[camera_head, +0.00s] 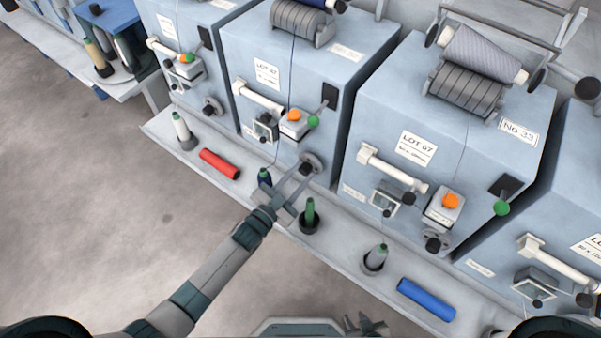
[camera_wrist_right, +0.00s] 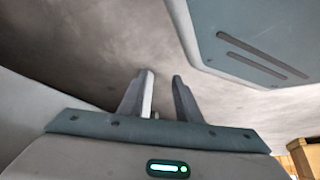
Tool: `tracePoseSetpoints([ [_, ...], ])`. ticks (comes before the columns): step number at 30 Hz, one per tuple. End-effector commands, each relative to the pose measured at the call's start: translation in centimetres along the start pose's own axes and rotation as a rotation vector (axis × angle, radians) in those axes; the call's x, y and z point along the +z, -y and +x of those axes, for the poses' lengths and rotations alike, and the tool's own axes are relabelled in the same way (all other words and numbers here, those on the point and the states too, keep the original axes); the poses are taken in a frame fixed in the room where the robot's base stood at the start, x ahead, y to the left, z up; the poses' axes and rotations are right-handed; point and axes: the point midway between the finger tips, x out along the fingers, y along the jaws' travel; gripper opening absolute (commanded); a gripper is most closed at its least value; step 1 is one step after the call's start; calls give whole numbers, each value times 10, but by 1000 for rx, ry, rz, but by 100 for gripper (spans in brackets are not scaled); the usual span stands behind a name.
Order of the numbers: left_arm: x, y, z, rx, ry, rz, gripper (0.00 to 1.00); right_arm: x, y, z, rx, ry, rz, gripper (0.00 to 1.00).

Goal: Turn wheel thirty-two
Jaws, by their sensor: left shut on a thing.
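A small dark hand wheel (camera_head: 314,158) sits low on the front of the pale blue machine (camera_head: 290,70) labelled LOT 47. This machine stands just left of the one marked No 33 (camera_head: 518,131); its own number plate (camera_head: 346,51) is too small to read. My left gripper (camera_head: 304,171) reaches up to the wheel and is shut on its knob; the fingers hide part of the wheel's lower left. My right gripper (camera_wrist_right: 163,78) is open and empty in the right wrist view, with bare floor beyond it.
A grey ledge (camera_head: 340,240) runs below the machines. It carries a red roll (camera_head: 219,163), a blue roll (camera_head: 426,299) and several bobbins, with a green one (camera_head: 310,214) close beside my left gripper. The floor (camera_head: 80,200) at left is clear.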

Motion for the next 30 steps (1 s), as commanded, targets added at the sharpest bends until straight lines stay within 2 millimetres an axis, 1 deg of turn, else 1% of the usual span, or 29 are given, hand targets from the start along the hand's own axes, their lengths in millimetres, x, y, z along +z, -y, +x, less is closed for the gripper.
tracePoseSetpoints([
  [4, 0, 1, 0, -1, 0, -89, 5, 8, -2, -2, 2, 19, -1, 31],
  [9, 0, 1, 0, 0, 1, -152, 5, 12, -2, -2, 2, 29, -1, 31],
  [15, 0, 1, 0, 0, 1, -181, 5, 13, -2, -2, 2, 33, -1, 31],
  [25, 0, 1, 0, 0, 1, -182, 5, 13, -2, -2, 3, 32, -1, 31],
  [26, 0, 1, 0, 0, 1, -181, 35, 13, -2, -2, 3, 32, -1, 31],
  [27, 0, 1, 0, 0, 1, -181, 44, 12, -2, -2, 3, 32, -1, 31],
  [28, 0, 1, 0, 0, 1, -181, 47, 12, -2, -2, 3, 31, -1, 31],
  [30, 0, 1, 0, 0, 1, -181, 47, 12, -2, -2, 2, 31, -1, 31],
])
